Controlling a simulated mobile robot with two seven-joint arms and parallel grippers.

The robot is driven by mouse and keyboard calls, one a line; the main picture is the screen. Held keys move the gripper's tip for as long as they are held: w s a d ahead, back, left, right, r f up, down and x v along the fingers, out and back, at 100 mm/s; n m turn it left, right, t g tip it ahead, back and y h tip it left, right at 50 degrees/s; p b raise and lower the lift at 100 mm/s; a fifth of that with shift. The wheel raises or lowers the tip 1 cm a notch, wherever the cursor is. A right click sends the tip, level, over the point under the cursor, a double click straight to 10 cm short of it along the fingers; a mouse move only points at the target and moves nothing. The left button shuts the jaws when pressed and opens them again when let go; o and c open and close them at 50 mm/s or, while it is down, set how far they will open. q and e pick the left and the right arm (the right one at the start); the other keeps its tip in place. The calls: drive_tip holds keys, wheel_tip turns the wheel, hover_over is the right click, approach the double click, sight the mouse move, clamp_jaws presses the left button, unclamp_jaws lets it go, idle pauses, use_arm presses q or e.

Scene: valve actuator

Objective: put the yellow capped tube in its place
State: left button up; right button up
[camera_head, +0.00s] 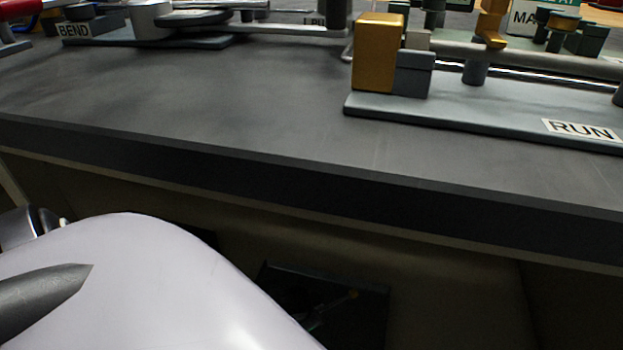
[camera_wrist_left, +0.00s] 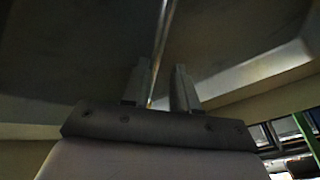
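I cannot make out a yellow capped tube in either view. In the head view, a yellow-gold block (camera_head: 378,52) stands on the left end of a grey base plate (camera_head: 480,108) labelled RUN, but it is a block, not a tube. My left gripper (camera_wrist_left: 161,75) shows in the left wrist view with its two fingers apart. A thin shiny rod or edge (camera_wrist_left: 159,35) runs behind the gap; I see nothing clearly held. My left gripper is not visible in the head view. My right gripper is in neither view.
The dark grey bench top (camera_head: 230,110) has a wide clear area. A BEND fixture (camera_head: 150,38) stands at the back left. Pipes and valve parts line the back right. Below the bench's front edge (camera_head: 300,175), a dark object (camera_head: 370,310) with a small yellowish spot is hard to identify.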

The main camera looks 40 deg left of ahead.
use_arm(q)
drive_tip(key=shift+s+d+f, duration=0.4)
drive_tip(key=shift+s+d, duration=0.05)
drive_tip(key=shift+d, duration=0.05)
drive_tip(key=shift+s+r+p, duration=0.1)
drive_tip(key=shift+r+p, duration=0.2)
drive_tip(key=shift+r, duration=0.15)
drive_tip(key=p+v, duration=0.2)
drive_tip(key=v, duration=0.1)
drive_tip(key=p+v, duration=0.1)
drive_tip(key=shift+a+r, duration=0.1)
drive_tip(key=shift+r, duration=0.3)
drive_tip(key=p+v, duration=0.3)
drive_tip(key=v, duration=0.3)
drive_tip(key=shift+r+p, duration=0.3)
drive_tip(key=shift+r, duration=0.2)
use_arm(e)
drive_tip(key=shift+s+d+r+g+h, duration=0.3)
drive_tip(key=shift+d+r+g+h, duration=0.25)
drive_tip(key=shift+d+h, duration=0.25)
use_arm(q)
drive_tip(key=shift+s, duration=0.1)
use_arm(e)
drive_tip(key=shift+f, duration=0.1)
